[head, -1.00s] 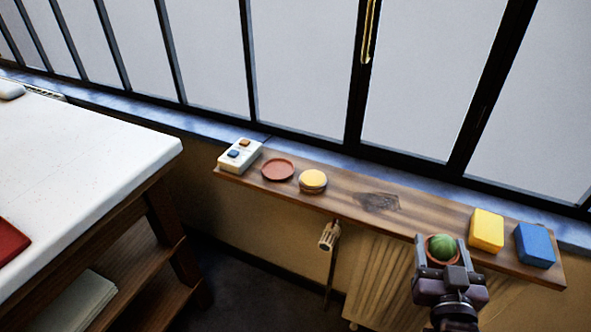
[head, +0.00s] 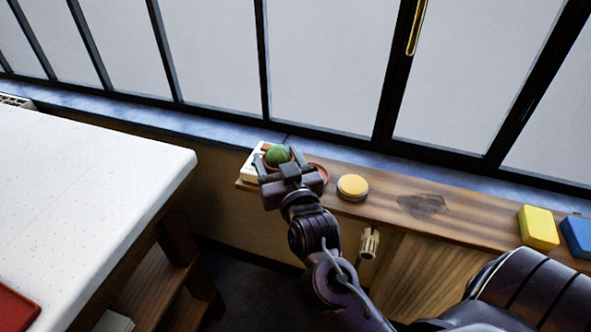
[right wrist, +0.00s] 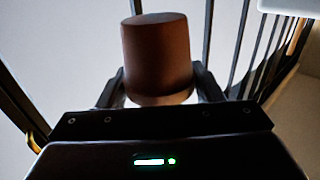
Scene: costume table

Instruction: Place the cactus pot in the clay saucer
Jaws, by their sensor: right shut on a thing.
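The cactus pot, with a round green cactus (head: 277,154) in it, is held in my right gripper (head: 279,161) near the left end of the wooden shelf. The right wrist view shows the brown pot (right wrist: 157,55) between the two fingers. The reddish clay saucer (head: 321,172) is on the shelf, mostly hidden behind my gripper; only its right edge shows. In the head view the pot appears up and left of that edge, overlapping the white block. I cannot tell its height above the shelf. My left gripper is not in view.
A white block (head: 249,173) is at the shelf's left end, partly covered by my gripper. A round yellow-topped tin (head: 352,187) is just right of the saucer. Yellow (head: 538,227) and blue (head: 577,236) blocks are far right. Window bars stand behind the wooden shelf (head: 470,222).

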